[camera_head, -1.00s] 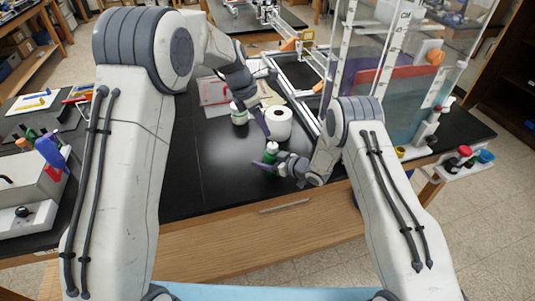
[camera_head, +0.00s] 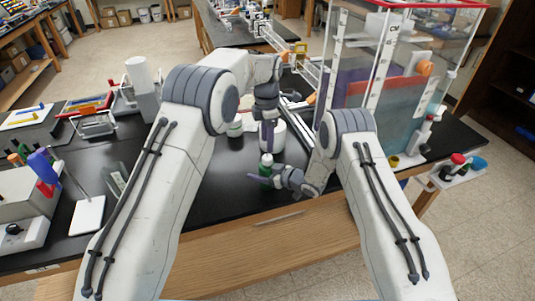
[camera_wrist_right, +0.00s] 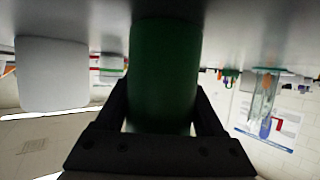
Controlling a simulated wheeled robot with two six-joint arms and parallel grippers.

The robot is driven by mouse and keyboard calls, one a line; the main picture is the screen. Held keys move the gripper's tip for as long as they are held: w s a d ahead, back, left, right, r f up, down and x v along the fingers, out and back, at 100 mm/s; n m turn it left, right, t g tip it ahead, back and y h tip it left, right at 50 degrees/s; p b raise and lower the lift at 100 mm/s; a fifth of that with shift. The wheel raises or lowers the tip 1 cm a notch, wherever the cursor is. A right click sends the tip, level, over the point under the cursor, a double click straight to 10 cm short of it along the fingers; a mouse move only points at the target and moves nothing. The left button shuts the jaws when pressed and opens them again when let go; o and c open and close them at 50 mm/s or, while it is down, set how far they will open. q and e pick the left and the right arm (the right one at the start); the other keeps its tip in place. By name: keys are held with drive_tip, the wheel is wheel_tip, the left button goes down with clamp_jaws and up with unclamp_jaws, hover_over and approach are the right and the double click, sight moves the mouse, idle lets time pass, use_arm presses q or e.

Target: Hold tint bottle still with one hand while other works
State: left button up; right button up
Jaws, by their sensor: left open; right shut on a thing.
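The green tint bottle (camera_head: 265,170) with its pale green top stands upright on the black bench near the front edge. My right gripper (camera_head: 268,180) is shut on it from the right. In the right wrist view the green bottle body (camera_wrist_right: 165,75) fills the space between the two dark fingers. My left gripper (camera_head: 268,135) is open and points down, just above the bottle's top in the head view. Whether it touches the top cannot be told.
A white roll (camera_head: 279,136) stands just behind the bottle and also shows in the right wrist view (camera_wrist_right: 52,75). A clear-walled tank (camera_head: 400,80) is at the right. The bench left of the bottle is partly clear.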

sight(267, 157)
use_arm(q)
wheel_tip(267, 157, down, 6)
drive_tip(key=shift+f, duration=0.2)
drive_tip(key=shift+c, duration=0.3)
clamp_jaws()
